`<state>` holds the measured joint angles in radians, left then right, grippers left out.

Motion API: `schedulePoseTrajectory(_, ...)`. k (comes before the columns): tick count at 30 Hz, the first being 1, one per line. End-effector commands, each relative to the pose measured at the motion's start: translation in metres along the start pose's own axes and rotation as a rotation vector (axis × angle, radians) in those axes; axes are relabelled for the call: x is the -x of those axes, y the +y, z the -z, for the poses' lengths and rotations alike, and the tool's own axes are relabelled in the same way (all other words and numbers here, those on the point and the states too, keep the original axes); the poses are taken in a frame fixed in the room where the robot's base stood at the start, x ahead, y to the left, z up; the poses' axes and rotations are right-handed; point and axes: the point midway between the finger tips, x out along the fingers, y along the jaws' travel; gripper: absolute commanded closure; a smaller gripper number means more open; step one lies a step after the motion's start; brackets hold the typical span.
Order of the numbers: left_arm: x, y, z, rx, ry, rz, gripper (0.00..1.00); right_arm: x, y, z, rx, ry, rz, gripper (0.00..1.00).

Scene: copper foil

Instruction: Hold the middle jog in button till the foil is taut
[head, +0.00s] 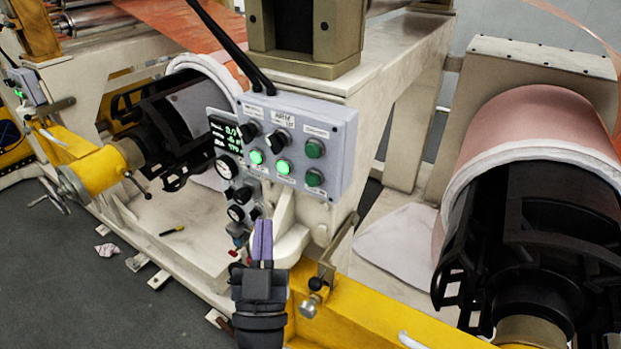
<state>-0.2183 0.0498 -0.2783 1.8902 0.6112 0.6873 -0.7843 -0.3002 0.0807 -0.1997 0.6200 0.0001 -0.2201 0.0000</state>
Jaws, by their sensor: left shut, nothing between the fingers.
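A grey control box (345,140) stands at the centre, with two rows of controls. The top row has two black selector knobs and a dark green button (314,148). The bottom row has a lit green button at left, a lit green middle button (283,167) and a dark green button at right. The labels are too small to read, so I cannot tell which is the jog in button. My left gripper (262,226) is shut and empty, its purple fingers pointing up just below the box in the picture. Copper foil (175,22) spans the upper left. My right gripper is out of view.
A gauge panel (228,150) with a lit display adjoins the box's left side. A large copper roll (535,118) sits at right on a black core. A yellow beam (370,318) crosses below. A black reel and handwheel (73,184) are at left. Grey floor shows lower left.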

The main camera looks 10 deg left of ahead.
Motion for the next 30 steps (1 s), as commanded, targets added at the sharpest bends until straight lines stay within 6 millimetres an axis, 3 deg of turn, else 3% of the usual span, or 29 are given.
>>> schedulePoseTrajectory(18, -0.051, 0.038, -0.04, 0.0, 0.001, 0.0, 1.0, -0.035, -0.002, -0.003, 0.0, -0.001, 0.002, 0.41)
schedulePoseTrajectory(30, -0.061, 0.045, -0.045, 0.0, -0.001, -0.001, 1.0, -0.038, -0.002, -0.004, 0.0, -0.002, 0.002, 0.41)
